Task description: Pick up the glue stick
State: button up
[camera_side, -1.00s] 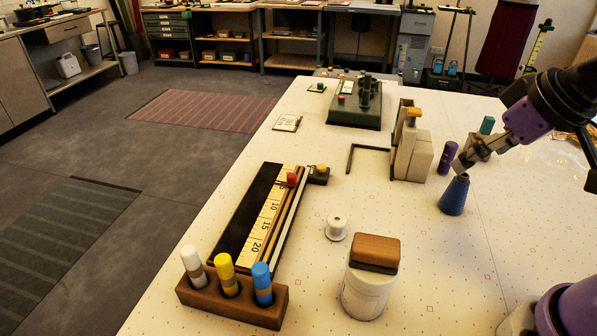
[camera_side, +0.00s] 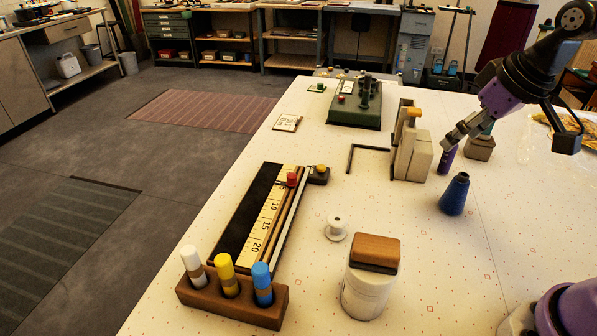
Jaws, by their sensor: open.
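A purple upright cylinder (camera_side: 446,163), which looks like the glue stick, stands on the white table to the right of the beige block. I cannot read a label on it. My gripper (camera_side: 451,139) is open and points down and left. Its fingertips overlap the cylinder's top in the picture. I cannot tell whether they are around it, above it or touching it. The gripper hides the upper part of the cylinder.
A blue cone (camera_side: 454,194) stands just in front of the cylinder. A beige block (camera_side: 413,160) is close on its left. A brown block (camera_side: 480,147) with a teal top is to its right. The table between the cone and the white jar (camera_side: 366,293) is clear.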

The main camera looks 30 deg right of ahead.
jog(key=w+d+f, duration=0.2)
jog(key=w+d, duration=0.2)
jog(key=d, duration=0.4)
send_near(448, 156)
jog(key=d, duration=0.1)
jog(key=x, duration=1.1)
jog(key=shift+w+d+r, duration=0.1)
jog(key=shift+d, duration=0.05)
grip_shut()
